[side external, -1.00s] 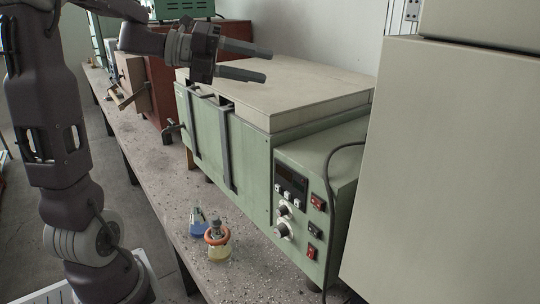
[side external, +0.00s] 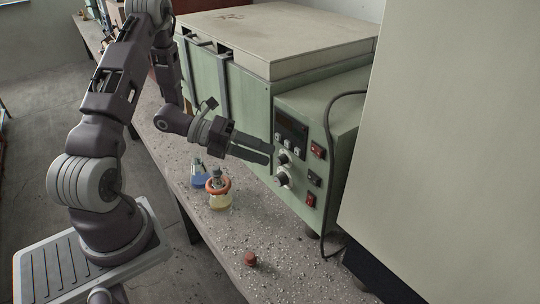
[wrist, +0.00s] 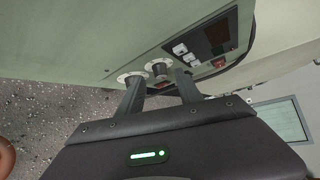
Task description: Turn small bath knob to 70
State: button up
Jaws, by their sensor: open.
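The green bath (side external: 245,120) has a control panel with two knobs one above the other. The small upper knob (side external: 284,158) sits below the row of buttons; the larger lower knob (side external: 282,178) is under it. My gripper (side external: 271,154) is open, its fingers pointing at the panel just left of the small knob. In the wrist view the small knob (wrist: 159,68) appears between the two fingertips (wrist: 159,82), with the larger knob (wrist: 131,77) beyond the left finger. I cannot tell whether the fingers touch the knob. The knob's scale is too small to read.
A flask with an orange ring (side external: 218,188) and a blue object (side external: 198,172) stand on the bench below my gripper. A small red piece (side external: 250,259) lies nearer the front. Red switches (side external: 318,151) sit right of the knobs. A large pale cabinet (side external: 450,150) fills the right.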

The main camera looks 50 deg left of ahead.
jog(key=shift+x, duration=1.25)
grip_shut()
notch_tip(320, 180, down, 2)
jog(key=n+t+h, duration=0.2)
jog(key=n+t, duration=0.1)
jog(key=n, duration=0.1)
jog(key=n+t+h, duration=0.3)
jog(key=n, duration=0.1)
jog(key=shift+n+t, duration=0.3)
jog(key=shift+t, duration=0.1)
grip_release()
jog(key=shift+d, duration=0.1)
